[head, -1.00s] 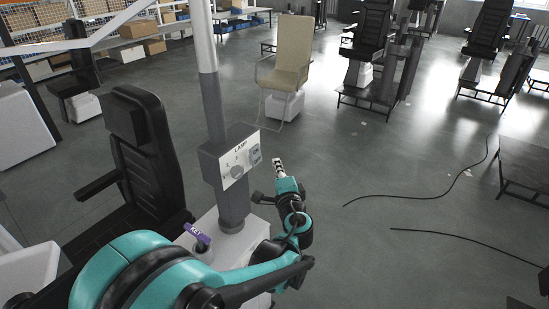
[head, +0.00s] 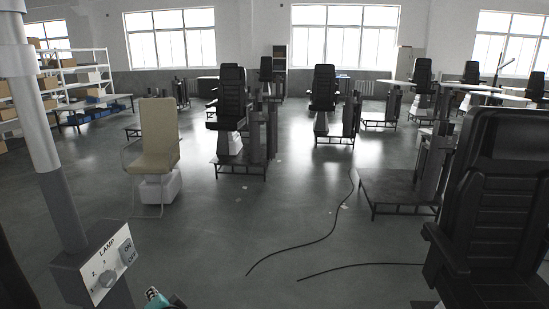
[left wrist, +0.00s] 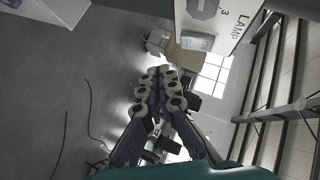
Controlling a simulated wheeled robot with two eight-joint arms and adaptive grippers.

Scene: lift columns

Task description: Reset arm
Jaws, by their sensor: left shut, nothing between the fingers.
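My left gripper (left wrist: 160,82) shows in the left wrist view with its two dark fingers together and nothing between them. In the head view only a small teal piece of my left arm shows at the bottom edge, right of the lamp control box (head: 97,268). That grey box sits on a pole and has a dial, ON and OFF marks and the word LAMP. Part of its panel also shows at the top of the left wrist view (left wrist: 213,18), apart from the fingers. My right gripper is in neither current view.
A beige chair (head: 158,142) stands on the left. A black seat (head: 495,210) is close at the right. Dark cables (head: 325,236) lie on the open grey floor. Black chairs on stands (head: 230,110) and shelves (head: 70,85) are farther back.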

